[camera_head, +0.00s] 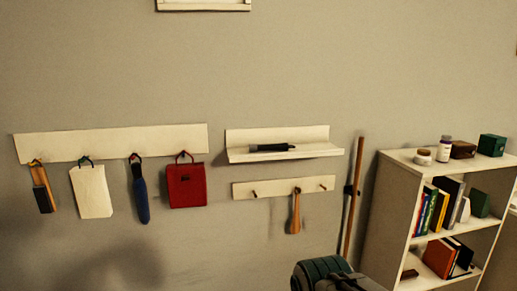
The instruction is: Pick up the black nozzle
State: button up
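A slim black object that looks like the black nozzle (270,147) lies on its side on a small white wall shelf (285,155). It is lengthwise along the shelf, a little left of its middle, with a thin tip toward the right. Nothing covers it or touches it. My gripper is not seen in the head view, so its distance from the nozzle and what it may hold cannot be told.
Below the shelf, a peg rail (265,187) holds an orange-brown tool (295,212). Left, a hook board (110,142) carries hanging items, including a red bag (187,185). A broom handle (352,200) and bookcase (405,161) stand right. A dark rounded object (322,270) is at bottom.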

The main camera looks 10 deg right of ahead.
aim_at(254, 148)
jog(key=u, duration=1.25)
jog(key=i, duration=2.4)
jog(key=z, duration=3.6)
